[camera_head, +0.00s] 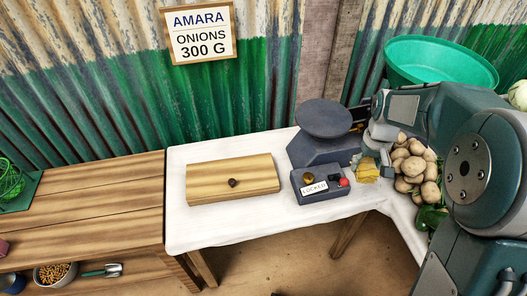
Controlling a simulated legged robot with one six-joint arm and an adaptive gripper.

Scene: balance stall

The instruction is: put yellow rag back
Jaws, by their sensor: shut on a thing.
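The yellow rag (367,173) is at the right part of the white-covered table, between the dark control box and the potatoes. My gripper (372,163) is directly above the rag and shut on it. The arm comes in from the right. The rag's lower part shows below the fingers; its upper part is hidden by them. I cannot tell whether the rag touches the table.
A dark scale (325,135) stands behind a box marked LOCKED (320,185) with a red knob. Potatoes (412,165) lie close right of my gripper. A wooden box (233,179) sits left. White table cloth (225,222) is bare in front.

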